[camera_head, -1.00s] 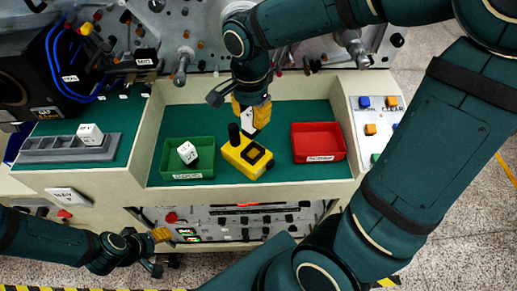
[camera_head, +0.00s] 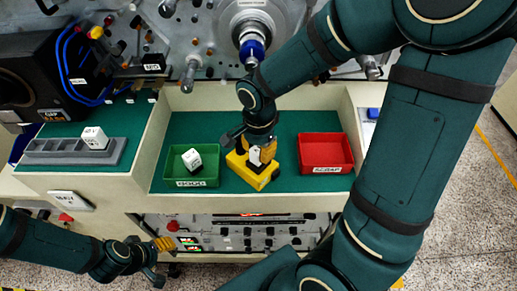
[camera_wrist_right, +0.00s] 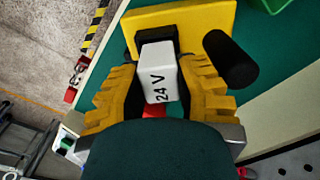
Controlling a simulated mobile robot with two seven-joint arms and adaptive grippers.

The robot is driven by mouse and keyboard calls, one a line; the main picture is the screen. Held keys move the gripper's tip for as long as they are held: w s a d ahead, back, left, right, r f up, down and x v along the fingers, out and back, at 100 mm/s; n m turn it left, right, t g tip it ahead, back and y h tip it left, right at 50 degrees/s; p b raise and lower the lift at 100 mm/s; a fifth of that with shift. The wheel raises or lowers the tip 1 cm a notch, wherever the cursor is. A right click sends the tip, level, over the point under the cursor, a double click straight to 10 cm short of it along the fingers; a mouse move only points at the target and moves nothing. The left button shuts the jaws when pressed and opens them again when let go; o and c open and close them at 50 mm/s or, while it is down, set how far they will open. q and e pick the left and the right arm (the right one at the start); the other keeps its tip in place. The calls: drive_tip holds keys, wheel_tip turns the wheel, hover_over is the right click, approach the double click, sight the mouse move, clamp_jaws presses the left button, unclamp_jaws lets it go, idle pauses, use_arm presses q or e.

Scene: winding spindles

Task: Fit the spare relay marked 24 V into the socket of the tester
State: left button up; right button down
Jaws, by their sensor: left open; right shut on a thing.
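The white relay marked 24 V (camera_wrist_right: 160,75) is between the yellow fingers of my right gripper (camera_wrist_right: 158,95), which is shut on it. In the head view my right gripper (camera_head: 258,150) is over the yellow tester (camera_head: 252,177), with the relay (camera_head: 255,157) between its fingers. In the wrist view the relay's far end meets the black socket (camera_wrist_right: 150,36) of the tester (camera_wrist_right: 205,18). I cannot tell how deep it sits. The tester's black knob (camera_wrist_right: 230,60) stands beside the right finger. My left gripper (camera_head: 163,257) is open and empty at the lower left.
A green tray marked GOOD (camera_head: 210,180) holds a white relay (camera_head: 192,159) left of the tester. A red tray marked SCRAP (camera_head: 327,170) is empty at the right. A grey rack (camera_head: 50,152) with one white relay (camera_head: 95,137) is on the left shelf.

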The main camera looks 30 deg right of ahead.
sight(259, 148)
drive_tip(key=shift+f, duration=0.15)
drive_tip(key=c, duration=0.8)
unclamp_jaws()
drive_tip(key=shift+r, duration=0.25)
wheel_tip(259, 148, up, 12)
drive_tip(key=shift+f+p, duration=0.1)
drive_tip(key=shift+p, duration=0.9)
